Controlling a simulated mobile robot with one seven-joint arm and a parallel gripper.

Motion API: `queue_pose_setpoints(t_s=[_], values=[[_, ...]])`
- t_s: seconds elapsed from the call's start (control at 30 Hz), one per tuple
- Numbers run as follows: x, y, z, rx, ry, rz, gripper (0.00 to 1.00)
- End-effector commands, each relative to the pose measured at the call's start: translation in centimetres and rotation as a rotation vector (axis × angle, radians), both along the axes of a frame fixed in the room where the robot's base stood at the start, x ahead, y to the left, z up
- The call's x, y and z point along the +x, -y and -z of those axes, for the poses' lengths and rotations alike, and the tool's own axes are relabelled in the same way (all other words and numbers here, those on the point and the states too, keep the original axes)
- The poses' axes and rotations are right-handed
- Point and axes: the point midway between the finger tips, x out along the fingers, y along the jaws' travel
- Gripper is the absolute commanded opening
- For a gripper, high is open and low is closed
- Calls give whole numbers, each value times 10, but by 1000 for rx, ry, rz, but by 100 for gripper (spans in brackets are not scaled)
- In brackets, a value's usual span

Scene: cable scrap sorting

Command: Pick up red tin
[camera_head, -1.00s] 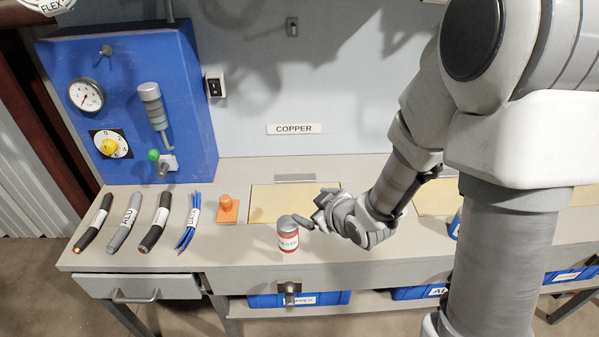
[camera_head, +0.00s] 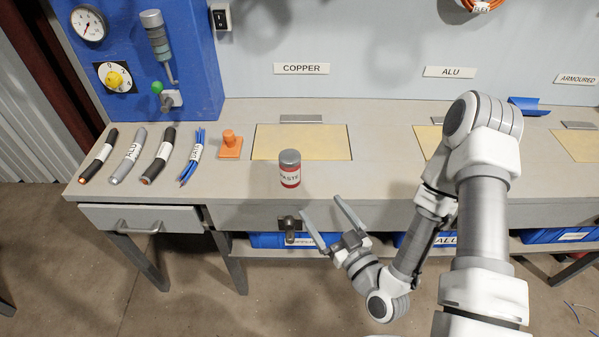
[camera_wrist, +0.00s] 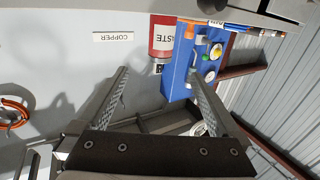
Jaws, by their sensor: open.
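The red tin (camera_head: 290,177) has a grey lid and a pale label reading "PASTE". It stands upright on the bench near its front edge, below the COPPER sign. My gripper (camera_head: 321,206) is open and empty, in front of the bench and to the lower right of the tin, apart from it. In the wrist view, which is upside down, the tin (camera_wrist: 162,38) appears beyond the open fingers (camera_wrist: 158,74), roughly in line with the gap between them.
An orange stamp-like block (camera_head: 230,146) and several cable pieces (camera_head: 160,157) lie left of the tin. A yellowish panel (camera_head: 300,142) is set into the bench behind it. A dark fixture (camera_head: 290,226) sticks out from the bench front below the tin. Blue bins (camera_head: 268,240) sit underneath.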

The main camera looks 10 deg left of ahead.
Motion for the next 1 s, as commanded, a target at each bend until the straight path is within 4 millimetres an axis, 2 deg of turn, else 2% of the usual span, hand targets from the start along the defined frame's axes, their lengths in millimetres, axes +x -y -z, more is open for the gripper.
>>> queue_pose_setpoints(t_s=[0.47, 1.0], values=[[38, -34, 4, 2, 6, -1, 100], [53, -47, 4, 1, 6, 0, 100]])
